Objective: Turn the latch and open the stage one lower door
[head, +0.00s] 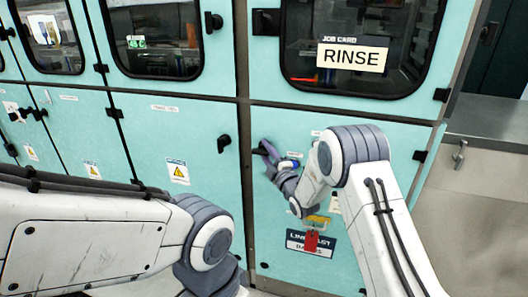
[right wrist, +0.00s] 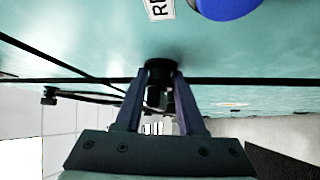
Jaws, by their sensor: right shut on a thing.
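The teal lower door (head: 275,230) under the window marked RINSE looks shut in the head view. My right gripper (head: 264,152) is at this door's upper left edge. In the right wrist view my right gripper (right wrist: 158,82) has its two fingers on either side of a black latch (right wrist: 158,68) that stands out from the teal panel. It is shut on this latch. In the head view the gripper hides the latch. How far the latch is turned cannot be told. My left arm crosses the lower left, and its gripper is out of the picture.
The neighbouring lower door (head: 190,135) has its own black latch (head: 223,142). A black hinge (head: 420,156) sits at the door's right edge. A grey counter (head: 490,120) lies to the right.

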